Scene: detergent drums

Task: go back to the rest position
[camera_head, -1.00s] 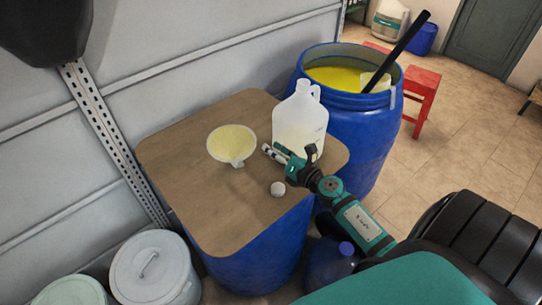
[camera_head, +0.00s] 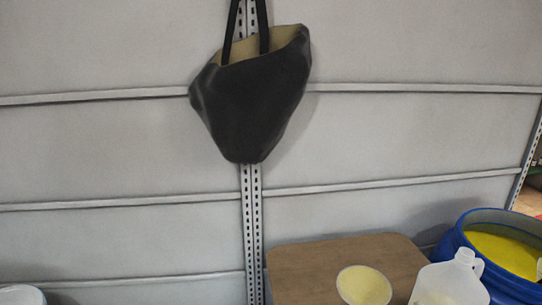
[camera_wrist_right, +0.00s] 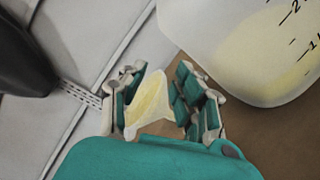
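My right gripper (camera_wrist_right: 160,75) shows in the right wrist view with its two fingers spread apart. A pale yellow funnel (camera_wrist_right: 150,104) appears in the gap between them, beyond the fingers; I see no grip on it. In the head view the funnel (camera_head: 364,287) rests on the wooden board (camera_head: 310,262). The translucent jug (camera_head: 450,282) stands beside it on the right, cut by the lower edge. The jug (camera_wrist_right: 250,50) fills the upper right of the wrist view, apart from the fingers. Neither gripper shows in the head view, and my left gripper is in no view.
A blue drum (camera_head: 468,248) with yellow liquid (camera_head: 505,250) stands at the lower right. A black bag (camera_head: 255,100) hangs on the grey panelled wall (camera_head: 120,140) from a perforated metal post (camera_head: 251,215). A white lid (camera_head: 22,295) shows at the lower left corner.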

